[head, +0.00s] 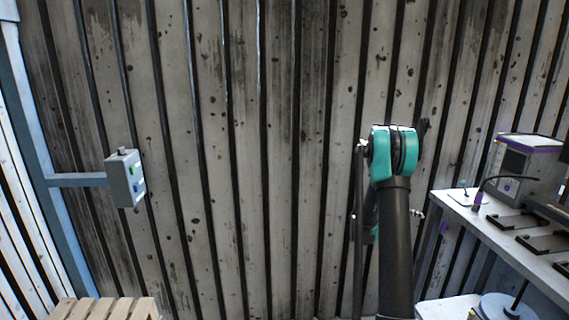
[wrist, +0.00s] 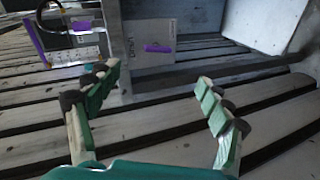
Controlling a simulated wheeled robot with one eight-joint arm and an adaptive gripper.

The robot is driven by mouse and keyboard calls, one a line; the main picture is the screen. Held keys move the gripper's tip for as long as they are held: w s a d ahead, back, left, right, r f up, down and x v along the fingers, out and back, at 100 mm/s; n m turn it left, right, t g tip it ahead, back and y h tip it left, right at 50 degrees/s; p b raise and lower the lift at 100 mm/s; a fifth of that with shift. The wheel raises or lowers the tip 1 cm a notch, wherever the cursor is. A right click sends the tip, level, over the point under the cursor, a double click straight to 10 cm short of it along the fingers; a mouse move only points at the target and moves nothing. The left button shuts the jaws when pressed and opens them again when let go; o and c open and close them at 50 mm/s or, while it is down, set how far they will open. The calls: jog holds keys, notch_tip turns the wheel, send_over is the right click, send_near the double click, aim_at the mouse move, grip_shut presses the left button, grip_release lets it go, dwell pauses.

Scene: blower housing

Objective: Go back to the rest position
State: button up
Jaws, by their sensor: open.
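My gripper (wrist: 162,93) shows in the wrist view, with its two green and dark-padded fingers spread wide apart. It is open, and nothing is between the fingers. Behind the fingers are wooden slats. In the head view my arm rises at the right of centre in front of the slatted wall, and the gripper itself cannot be made out there.
A grey control box (head: 125,179) with green and blue buttons sits on a blue frame at the left. A workbench (head: 490,222) with a purple-trimmed device (head: 527,163) stands at the right. A wooden pallet (head: 105,309) lies at the lower left.

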jog(key=s+a+r+t+y, duration=0.15)
jog(key=s+a+y, duration=0.25)
jog(key=s+a, duration=0.4)
jog(key=s+a+r+y, duration=0.3)
jog(key=s+a, duration=0.4)
jog(key=a, duration=0.1)
jog(key=s+a+f+y, duration=0.2)
jog(key=s+a+y, duration=0.1)
jog(key=s+a, duration=0.6)
jog(key=s+a+f+n+y, duration=0.1)
jog(key=s+a+y, duration=0.3)
jog(key=s+a, duration=0.4)
jog(key=s+f, duration=0.1)
jog(key=s, duration=0.3)
jog(key=shift+a+f, duration=0.15)
jog(key=shift+a, duration=0.25)
jog(key=shift+t, duration=0.25)
